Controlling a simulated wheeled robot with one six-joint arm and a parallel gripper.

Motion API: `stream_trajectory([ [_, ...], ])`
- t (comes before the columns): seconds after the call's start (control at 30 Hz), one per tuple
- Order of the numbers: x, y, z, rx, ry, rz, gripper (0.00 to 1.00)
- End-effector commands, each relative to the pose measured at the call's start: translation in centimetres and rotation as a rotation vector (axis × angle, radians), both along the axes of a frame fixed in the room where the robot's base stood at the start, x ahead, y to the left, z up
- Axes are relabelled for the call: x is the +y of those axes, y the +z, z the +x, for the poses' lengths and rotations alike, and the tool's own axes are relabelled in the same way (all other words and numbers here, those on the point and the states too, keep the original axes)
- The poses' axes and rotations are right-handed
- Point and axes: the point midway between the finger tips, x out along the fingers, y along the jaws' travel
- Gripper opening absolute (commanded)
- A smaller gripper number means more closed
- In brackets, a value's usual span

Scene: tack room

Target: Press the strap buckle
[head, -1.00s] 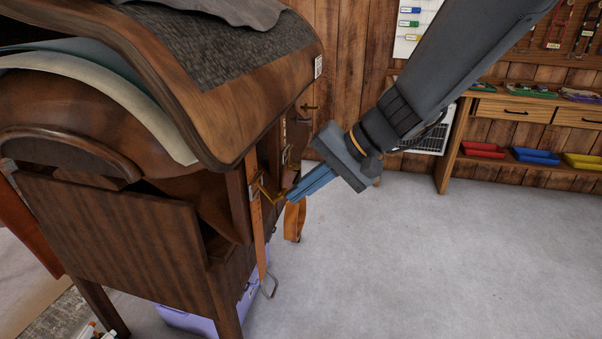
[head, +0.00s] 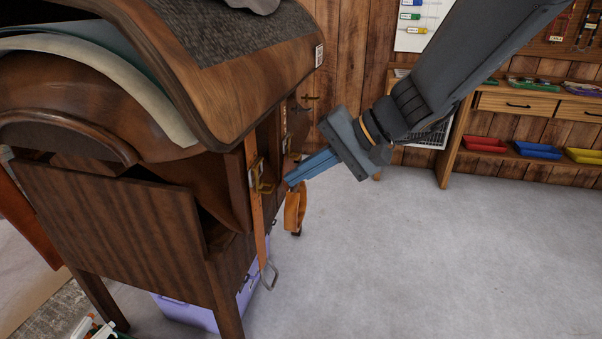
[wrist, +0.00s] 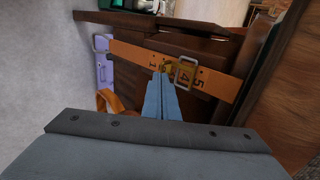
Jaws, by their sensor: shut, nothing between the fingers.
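An orange strap (head: 257,215) hangs down the side of the wooden saddle stand, with a metal ring at its lower end. A metal strap buckle (head: 257,173) with a brass-coloured part sits on its upper half. In the wrist view the strap (wrist: 222,84) carries printed numbers, and the buckle frame (wrist: 186,72) lies just right of my fingertips. My gripper (head: 289,182) is shut and empty, its blue fingers pointing at the strap from the right. In the wrist view the fingertips (wrist: 161,76) overlap the strap beside the brass part; contact cannot be told.
A second orange strap loop (head: 294,212) hangs below my fingers. The saddle (head: 215,95) overhangs above. A purple box (head: 187,313) stands under the stand. A workbench with coloured trays (head: 537,151) is at right; the floor between is clear.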

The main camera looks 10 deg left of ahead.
Motion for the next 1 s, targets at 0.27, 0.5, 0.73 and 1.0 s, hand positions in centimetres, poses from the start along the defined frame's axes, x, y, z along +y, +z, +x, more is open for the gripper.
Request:
stream_trajectory([
  [0.27,0.0,-0.1,0.0,0.001,0.001,0.0,0.0],
  [0.5,-2.3,-0.7,-0.3,0.002,0.004,-0.001,0.0],
  [0.73,-7.0,-1.6,-0.9,0.003,0.005,0.0,0.0],
  [1.0,-11.5,-2.4,-1.3,0.001,0.009,0.0,0.0],
])
